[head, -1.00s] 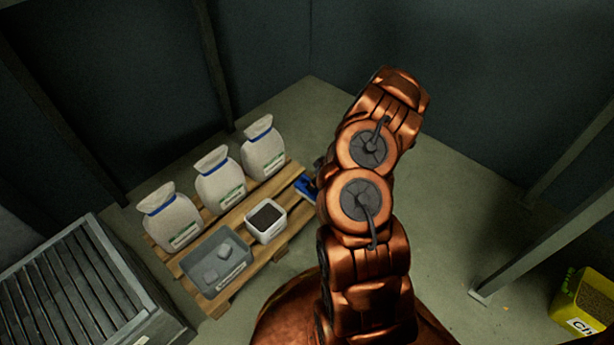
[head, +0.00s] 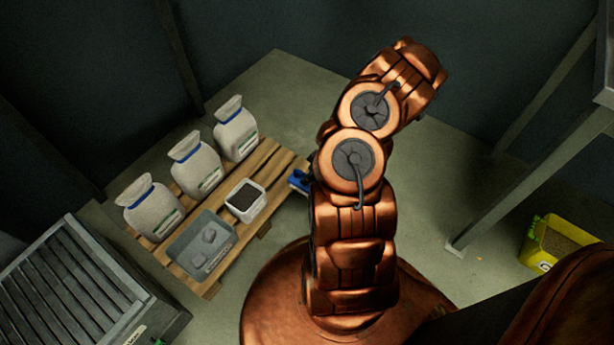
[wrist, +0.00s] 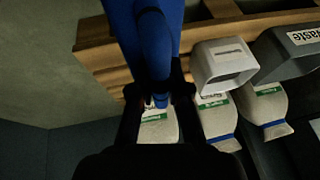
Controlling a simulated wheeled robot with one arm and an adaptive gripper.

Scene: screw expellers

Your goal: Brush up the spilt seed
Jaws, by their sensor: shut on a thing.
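My gripper (wrist: 157,100) shows in the wrist view, shut on a blue tool (wrist: 148,40) with a rounded handle. The tool runs up out of the top of that view, so its far end is hidden. In the head view my arm hides the gripper, and only a bit of blue (head: 299,180) shows at the arm's left, by the pallet's right end. No clear patch of spilt seed shows; a tiny orange speck (head: 479,258) lies on the floor at the right, too small to identify.
A wooden pallet (head: 264,160) bears several white sacks (head: 197,166), a white tub (head: 259,208) with dark contents and a grey bin (head: 217,262) labelled waste. A slatted metal unit (head: 90,290) stands front left. A yellow bin (head: 540,262) with brown contents stands right, beyond a metal post (head: 500,205).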

